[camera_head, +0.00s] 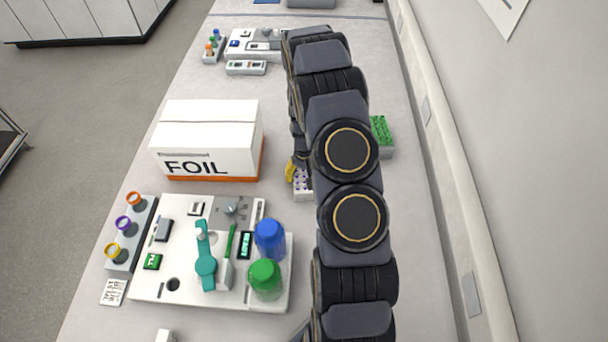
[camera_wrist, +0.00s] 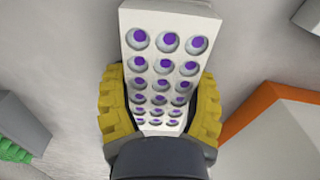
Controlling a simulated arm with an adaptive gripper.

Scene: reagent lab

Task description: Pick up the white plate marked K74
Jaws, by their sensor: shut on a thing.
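A white plate (camera_wrist: 172,20) with rows of purple-filled round wells stands between the fingers in the wrist view. A small part of the white plate (camera_head: 302,185) shows beside my arm in the head view. No K74 mark is readable on the visible faces. My gripper (camera_wrist: 160,108) has yellow ridged fingertips closed against the plate's two long sides. In the head view one yellow fingertip shows, and my arm hides most of the gripper (camera_head: 291,171). I cannot tell whether the plate touches the bench.
A white FOIL box (camera_head: 208,138) with an orange base stands close left of the gripper. A grey block with a green top (camera_head: 381,132) is to the right. A white instrument station (camera_head: 180,285) with blue and green bottles (camera_head: 269,240) is nearer.

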